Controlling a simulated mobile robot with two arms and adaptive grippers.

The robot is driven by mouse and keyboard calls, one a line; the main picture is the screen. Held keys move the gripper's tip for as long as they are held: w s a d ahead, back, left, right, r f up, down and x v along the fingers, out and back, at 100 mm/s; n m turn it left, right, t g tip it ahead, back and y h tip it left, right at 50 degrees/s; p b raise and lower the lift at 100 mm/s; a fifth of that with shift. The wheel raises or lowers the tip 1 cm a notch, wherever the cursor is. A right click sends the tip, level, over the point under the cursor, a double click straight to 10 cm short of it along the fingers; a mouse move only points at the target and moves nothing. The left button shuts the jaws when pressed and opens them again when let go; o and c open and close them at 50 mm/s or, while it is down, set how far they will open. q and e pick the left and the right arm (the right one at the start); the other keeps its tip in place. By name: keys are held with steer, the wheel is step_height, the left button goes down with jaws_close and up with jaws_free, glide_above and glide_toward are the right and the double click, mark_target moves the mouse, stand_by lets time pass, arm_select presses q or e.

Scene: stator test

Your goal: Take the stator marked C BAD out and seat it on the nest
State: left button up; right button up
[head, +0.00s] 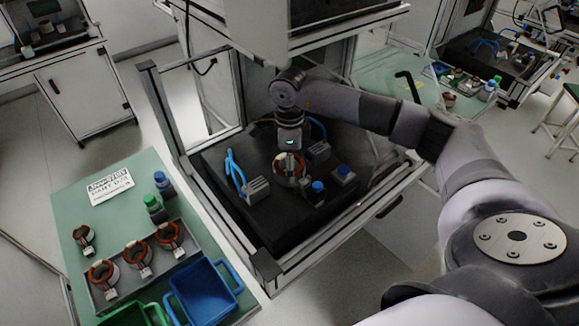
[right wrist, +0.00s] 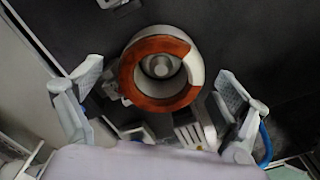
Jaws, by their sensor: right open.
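A stator (head: 289,170) with orange-brown windings stands in the middle of the black test bed inside the machine. In the right wrist view the same stator (right wrist: 133,72) shows its orange winding ring, and a grey round part, possibly the nest's post, shows through its bore. My right gripper (right wrist: 160,84) is open, with one finger on each side of the stator and a visible gap to it. In the head view it hangs just above the stator. No C BAD mark is readable. My left gripper is in neither view.
Grey blocks (head: 257,190), blue-capped parts (head: 318,188) and a blue cable (head: 232,168) surround the stator on the bed. Machine posts flank it. The left green table (head: 130,175) holds a grey tray (head: 183,229) of stators, one loose stator (head: 84,238), bottles and a blue bin (head: 203,292).

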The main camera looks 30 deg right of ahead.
step_height(320, 180, up, 10)
steer(key=shift+r, duration=0.2)
stand_by(0.7)
